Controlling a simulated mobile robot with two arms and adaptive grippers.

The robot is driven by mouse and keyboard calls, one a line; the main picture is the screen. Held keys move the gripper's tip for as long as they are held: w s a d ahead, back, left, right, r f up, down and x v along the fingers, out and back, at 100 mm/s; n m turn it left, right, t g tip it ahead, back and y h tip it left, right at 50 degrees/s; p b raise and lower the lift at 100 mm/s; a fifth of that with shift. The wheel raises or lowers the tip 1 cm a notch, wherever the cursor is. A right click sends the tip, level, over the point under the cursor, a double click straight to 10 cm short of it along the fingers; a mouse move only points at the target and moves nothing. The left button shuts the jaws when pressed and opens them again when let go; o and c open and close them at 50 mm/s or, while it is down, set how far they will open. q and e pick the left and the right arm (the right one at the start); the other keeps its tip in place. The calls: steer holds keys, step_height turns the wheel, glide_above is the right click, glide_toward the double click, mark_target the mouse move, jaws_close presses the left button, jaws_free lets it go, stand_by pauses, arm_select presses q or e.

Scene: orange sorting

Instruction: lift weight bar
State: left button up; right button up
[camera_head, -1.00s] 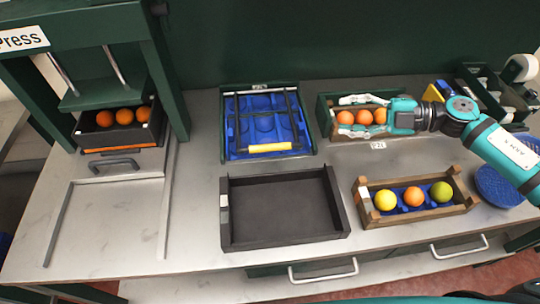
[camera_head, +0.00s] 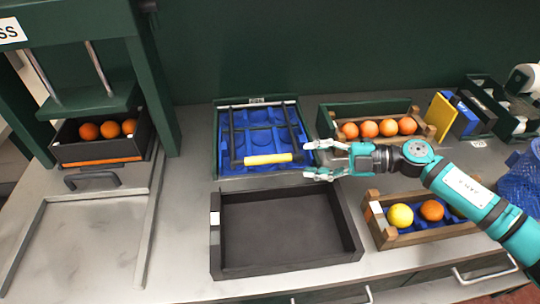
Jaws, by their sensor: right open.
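The weight bar is a dark frame with a yellow grip (camera_head: 267,159). It lies over the blue tray insert (camera_head: 262,136) inside a green-rimmed box at the back middle. My right gripper (camera_head: 312,160) reaches in from the right with its fingers pointing left. It is open and empty, just right of the yellow grip and apart from it. My left gripper is not in view.
An empty black tray (camera_head: 283,235) sits in front. A crate of several oranges (camera_head: 388,127) is behind my right arm; a wooden crate with fruit (camera_head: 388,232) is below it.

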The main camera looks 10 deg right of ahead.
mark_target(282, 159)
steer(key=p+x, duration=0.2)
steer(key=x, duration=0.7)
steer(key=shift+w+a, duration=0.2)
steer(key=shift+a, duration=0.15)
steer(key=shift+w+a+f, duration=0.1)
steer(key=shift+a+f, duration=0.1)
steer(key=shift+a, duration=0.3)
jaws_close()
